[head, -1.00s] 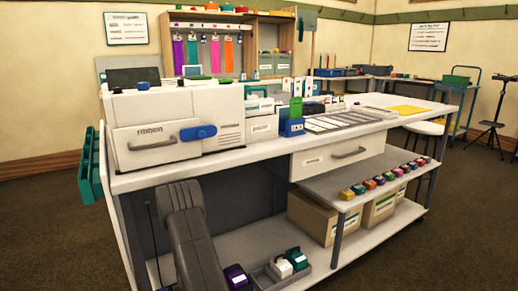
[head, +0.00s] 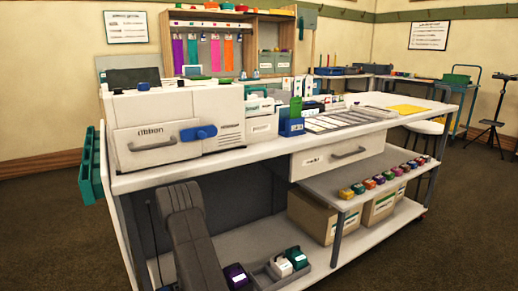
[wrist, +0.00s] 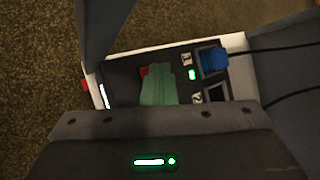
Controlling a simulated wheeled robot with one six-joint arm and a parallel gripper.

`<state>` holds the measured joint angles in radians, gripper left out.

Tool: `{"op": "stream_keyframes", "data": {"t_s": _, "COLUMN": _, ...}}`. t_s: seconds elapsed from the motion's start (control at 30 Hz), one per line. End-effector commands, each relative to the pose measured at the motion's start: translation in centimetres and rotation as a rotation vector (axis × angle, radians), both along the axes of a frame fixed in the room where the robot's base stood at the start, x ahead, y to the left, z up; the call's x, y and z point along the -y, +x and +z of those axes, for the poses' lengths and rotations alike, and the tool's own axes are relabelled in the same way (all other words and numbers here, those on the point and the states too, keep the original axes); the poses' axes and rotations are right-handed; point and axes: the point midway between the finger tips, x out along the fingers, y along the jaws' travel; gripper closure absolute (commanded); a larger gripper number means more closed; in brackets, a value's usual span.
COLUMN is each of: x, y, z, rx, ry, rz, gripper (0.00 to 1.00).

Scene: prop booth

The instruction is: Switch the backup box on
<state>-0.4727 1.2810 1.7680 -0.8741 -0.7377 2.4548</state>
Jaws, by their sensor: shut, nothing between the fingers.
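The backup box, with a white edge (wrist: 237,62) and a dark panel, shows in the wrist view. A blue plug (wrist: 213,60) with a black cable sits in its upper right. A small green light (wrist: 192,75) glows below the label 1. A red part, seemingly a switch (wrist: 145,71), peeks out beside my gripper (wrist: 157,70). My gripper's greenish fingers are shut and empty, over the panel, hiding most of that red part. I cannot tell whether they touch it. In the head view my arm reaches down at the table's front left, and its end and the box are out of sight.
A white workbench (head: 240,164) carries a ribbon printer (head: 165,120). Its lower shelf (head: 255,235) holds cartons (head: 312,217) and a grey tray (head: 262,277) of cartridges. In the wrist view, dark surfaces flank the box, cables run right, and brown carpet (wrist: 40,90) lies left.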

Motion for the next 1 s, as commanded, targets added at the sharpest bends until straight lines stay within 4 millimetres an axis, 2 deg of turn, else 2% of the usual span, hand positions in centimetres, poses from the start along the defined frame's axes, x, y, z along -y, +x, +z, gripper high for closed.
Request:
{"op": "stream_keyframes", "data": {"t_s": 0.47, "x": 0.0, "y": 0.0, "z": 0.7, "rx": 0.0, "ry": 0.0, "rz": 0.0, "gripper": 1.0}}
{"op": "stream_keyframes", "data": {"t_s": 1.0, "x": 0.0, "y": 0.0, "z": 6.1, "rx": 0.0, "ry": 0.0, "rz": 0.0, "gripper": 1.0}}
